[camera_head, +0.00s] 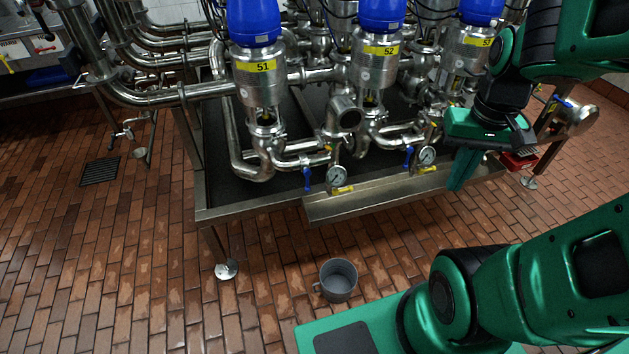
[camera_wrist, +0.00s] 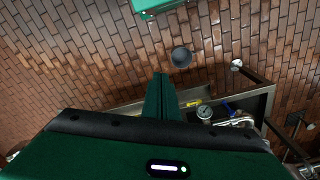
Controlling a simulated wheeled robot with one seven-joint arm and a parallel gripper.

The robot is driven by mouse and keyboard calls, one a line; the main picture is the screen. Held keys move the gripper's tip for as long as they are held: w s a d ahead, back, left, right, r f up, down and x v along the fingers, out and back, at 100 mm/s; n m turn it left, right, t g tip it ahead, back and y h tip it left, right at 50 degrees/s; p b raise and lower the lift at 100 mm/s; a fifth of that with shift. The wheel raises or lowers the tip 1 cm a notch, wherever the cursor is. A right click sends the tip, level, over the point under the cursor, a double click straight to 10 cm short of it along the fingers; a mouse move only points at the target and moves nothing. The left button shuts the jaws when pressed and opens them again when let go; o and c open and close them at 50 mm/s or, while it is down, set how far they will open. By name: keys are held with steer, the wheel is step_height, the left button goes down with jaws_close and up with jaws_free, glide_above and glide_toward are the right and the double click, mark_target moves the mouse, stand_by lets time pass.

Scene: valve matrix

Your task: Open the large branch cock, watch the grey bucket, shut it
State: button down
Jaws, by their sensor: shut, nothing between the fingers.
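The grey bucket (camera_head: 338,280) stands upright on the floor in front of the valve frame; I see no liquid in it. It also shows in the wrist view (camera_wrist: 181,57). Blue-handled cocks sit along the front edge: one (camera_head: 307,179) beside the left gauge, handle hanging down, and one (camera_head: 408,157) beside the middle gauge. Another blue handle (camera_head: 563,103) is on a wider pipe end at the right. I cannot tell which is the large branch cock. My gripper (camera_head: 456,186) is shut and empty, fingers pointing down, right of the middle gauge, touching no cock.
The steel drip tray edge (camera_head: 375,201) runs under the gauges (camera_head: 337,177). Tall valves with blue caps (camera_head: 253,20) and yellow number tags crowd the frame behind. A red container (camera_head: 516,161) is at the right. The tiled floor is open in front; a drain grate (camera_head: 100,171) lies left.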

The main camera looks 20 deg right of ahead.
steer(key=w+a+f+n+t+y, duration=0.1)
steer(key=w+a+f+n, duration=0.1)
steer(key=w+f, duration=0.35)
steer(key=w+a+f+n+t, duration=0.1)
steer(key=w+a+f, duration=0.15)
steer(key=w, duration=0.55)
steer(key=n+t+y, duration=0.1)
steer(key=t+y, duration=0.2)
steer(key=y, duration=0.1)
glide_toward(307, 181)
steer(key=s+d, duration=0.1)
steer(key=d, duration=0.2)
steer(key=x, duration=0.9)
steer(key=shift+f, duration=0.2)
steer(key=shift+w, duration=0.1)
